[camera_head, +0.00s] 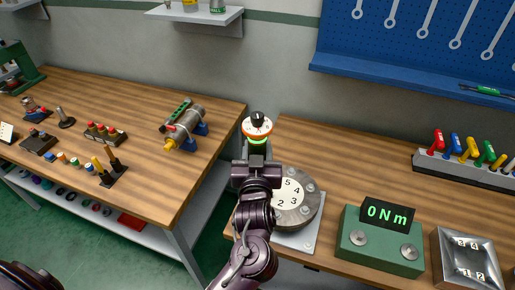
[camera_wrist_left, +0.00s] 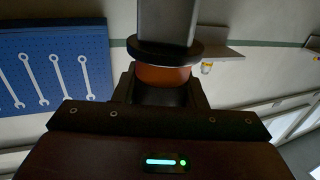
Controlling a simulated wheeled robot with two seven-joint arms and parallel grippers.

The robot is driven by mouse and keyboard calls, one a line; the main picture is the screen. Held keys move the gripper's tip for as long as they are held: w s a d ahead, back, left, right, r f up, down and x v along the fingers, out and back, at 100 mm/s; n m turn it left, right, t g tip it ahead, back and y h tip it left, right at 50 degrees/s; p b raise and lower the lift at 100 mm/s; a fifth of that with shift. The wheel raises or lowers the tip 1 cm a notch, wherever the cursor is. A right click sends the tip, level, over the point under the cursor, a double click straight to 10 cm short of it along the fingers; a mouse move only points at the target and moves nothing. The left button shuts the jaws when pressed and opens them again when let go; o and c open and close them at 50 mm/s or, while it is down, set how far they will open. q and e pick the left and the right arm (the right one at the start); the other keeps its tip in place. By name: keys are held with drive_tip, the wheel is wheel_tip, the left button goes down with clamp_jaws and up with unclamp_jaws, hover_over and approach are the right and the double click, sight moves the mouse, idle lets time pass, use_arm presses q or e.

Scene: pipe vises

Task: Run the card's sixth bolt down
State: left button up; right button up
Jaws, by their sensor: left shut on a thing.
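My left gripper (camera_head: 257,154) is shut on a tool with an orange-rimmed white dial and black knob (camera_head: 257,125). The tool's orange band (camera_wrist_left: 163,76) and dark body (camera_wrist_left: 167,20) also show in the left wrist view. The gripper is in front of the gap between the benches, its arm crossing the round grey flange (camera_head: 312,211). The flange's white face (camera_head: 290,193) shows numbers 2, 3, 4 and 5. Bolt heads show on its rim. My arm hides its left side, and I cannot make out a sixth bolt. My right gripper is out of view.
A green box (camera_head: 382,246) reading "0 Nm" and a metal tray (camera_head: 468,262) with numbered pieces stand right of the flange. Coloured-handled tools (camera_head: 464,148) stand behind. The left bench (camera_head: 130,92) carries a motor-like unit (camera_head: 183,127) and small parts.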

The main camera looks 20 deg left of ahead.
use_arm(q)
drive_tip(key=shift+f+b, duration=0.65)
drive_tip(key=shift+f, duration=0.25)
idle(0.8)
drive_tip(key=shift+s+f, duration=0.1)
drive_tip(key=shift+f, duration=0.2)
idle(0.7)
drive_tip(key=shift+p, duration=0.55)
drive_tip(key=shift+r, duration=0.15)
idle(0.4)
drive_tip(key=shift+r+p, duration=0.2)
drive_tip(key=shift+p, duration=0.15)
drive_tip(key=shift+r+p, duration=2.15)
drive_tip(key=shift+r, duration=0.35)
